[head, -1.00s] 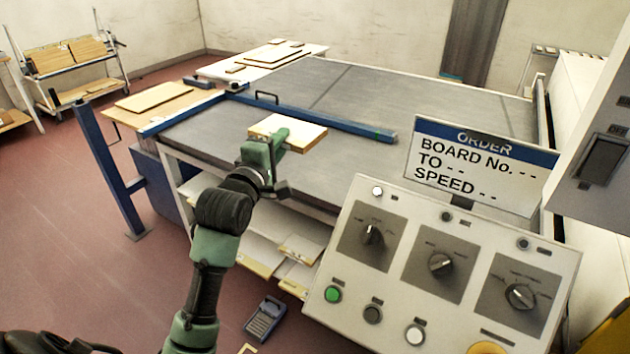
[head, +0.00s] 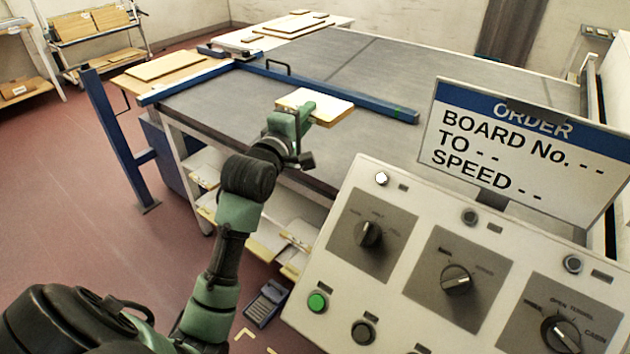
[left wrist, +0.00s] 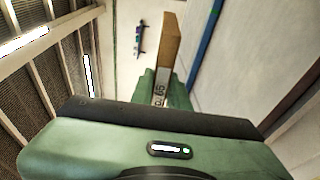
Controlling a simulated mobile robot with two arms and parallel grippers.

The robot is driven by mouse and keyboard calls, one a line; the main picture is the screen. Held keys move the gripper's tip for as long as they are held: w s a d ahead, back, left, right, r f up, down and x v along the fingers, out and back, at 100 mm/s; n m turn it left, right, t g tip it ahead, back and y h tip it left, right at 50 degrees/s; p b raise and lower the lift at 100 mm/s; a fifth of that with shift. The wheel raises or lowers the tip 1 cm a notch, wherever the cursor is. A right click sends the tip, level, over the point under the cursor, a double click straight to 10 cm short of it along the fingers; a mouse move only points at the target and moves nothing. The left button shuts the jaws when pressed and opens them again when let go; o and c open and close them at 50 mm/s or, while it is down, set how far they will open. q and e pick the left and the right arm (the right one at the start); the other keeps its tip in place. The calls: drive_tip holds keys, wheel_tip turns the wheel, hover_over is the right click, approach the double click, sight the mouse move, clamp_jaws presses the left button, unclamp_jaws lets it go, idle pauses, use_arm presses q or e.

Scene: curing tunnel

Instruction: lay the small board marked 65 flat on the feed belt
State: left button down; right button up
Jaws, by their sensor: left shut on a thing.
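My left gripper (head: 303,115) is shut on the near edge of a small pale wooden board (head: 328,106). The board looks about level, over the near part of the grey feed belt (head: 225,103), on the near side of a blue bar. I cannot tell whether it touches the belt. In the left wrist view the board (left wrist: 171,42) shows edge-on between the fingers (left wrist: 163,88), with a label that seems to read No. 65. My right gripper is not in view.
The blue bar (head: 335,93) lies across the belt. A control panel (head: 400,215) with knobs and an order sign (head: 520,150) stands close at the right. Larger boards (head: 165,68) lie on a side table beyond. A blue post (head: 115,140) stands at the left.

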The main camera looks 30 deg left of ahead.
use_arm(q)
wheel_tip(320, 180, down, 19)
drive_tip(key=shift+s+b, duration=0.25)
drive_tip(key=shift+b, duration=0.1)
drive_tip(key=shift+r, duration=0.1)
drive_tip(key=c, duration=1.4)
unclamp_jaws()
drive_tip(key=shift+o, duration=0.2)
drive_tip(key=shift+s, duration=0.1)
